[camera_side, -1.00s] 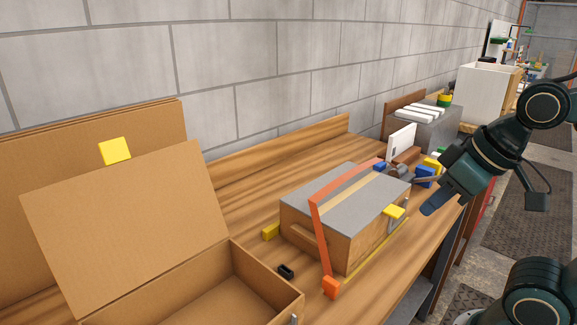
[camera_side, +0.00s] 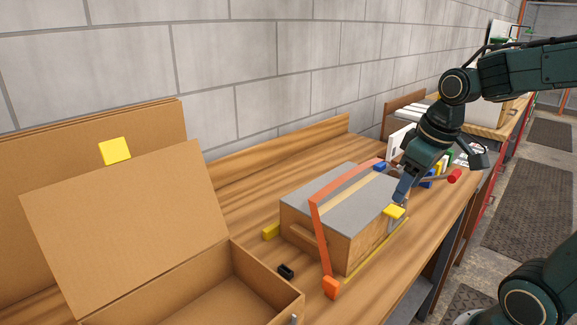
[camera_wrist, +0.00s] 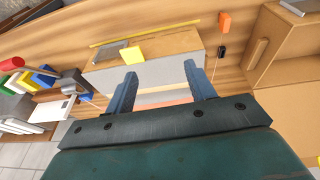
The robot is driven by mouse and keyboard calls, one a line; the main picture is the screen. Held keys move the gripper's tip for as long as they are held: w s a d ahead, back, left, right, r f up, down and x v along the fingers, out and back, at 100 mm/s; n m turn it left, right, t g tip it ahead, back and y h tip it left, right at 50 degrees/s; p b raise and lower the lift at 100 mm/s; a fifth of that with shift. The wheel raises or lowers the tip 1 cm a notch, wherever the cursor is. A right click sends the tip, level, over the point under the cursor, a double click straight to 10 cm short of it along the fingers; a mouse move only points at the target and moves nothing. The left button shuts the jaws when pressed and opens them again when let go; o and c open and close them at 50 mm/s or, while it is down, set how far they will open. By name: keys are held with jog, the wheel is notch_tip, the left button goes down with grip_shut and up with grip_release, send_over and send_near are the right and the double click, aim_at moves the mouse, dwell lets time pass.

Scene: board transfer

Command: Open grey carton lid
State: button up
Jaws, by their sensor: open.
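The grey-topped carton (camera_side: 330,195) sits on the wooden bench with its lid shut. A yellow tab (camera_side: 394,212) sticks out at the lid's right edge, and an orange frame (camera_side: 320,240) spans over the carton. My gripper (camera_side: 401,196) is just above and behind the yellow tab. In the wrist view my gripper (camera_wrist: 158,85) is open and empty, its two fingers apart over the grey lid (camera_wrist: 160,72). The yellow tab (camera_wrist: 132,53) lies beyond the fingertips there, near the left one. Whether a finger touches the lid cannot be told.
An open brown cardboard box (camera_side: 250,275) stands at the front left, its flap raised with a yellow tab (camera_side: 115,150). A small black piece (camera_side: 286,271) lies between the boxes. Coloured blocks (camera_wrist: 45,75) and other items crowd the bench behind the carton.

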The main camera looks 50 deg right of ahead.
jog(key=g, duration=0.1)
send_over(397, 211)
jog(key=s, duration=0.1)
notch_tip(397, 211, down, 4)
jog(key=shift+s+r+y, duration=0.1)
jog(key=shift+y, duration=0.2)
jog(key=shift+f, duration=0.25)
jog(key=shift+w+f, duration=0.15)
jog(key=shift+f, duration=0.9)
jog(key=shift+w+f, duration=0.2)
jog(key=shift+f, duration=0.85)
jog(key=shift+w+f, duration=0.15)
jog(key=shift+f, duration=0.9)
jog(key=c, duration=0.5)
jog(key=shift+o, duration=0.2)
jog(key=shift+r, duration=0.1)
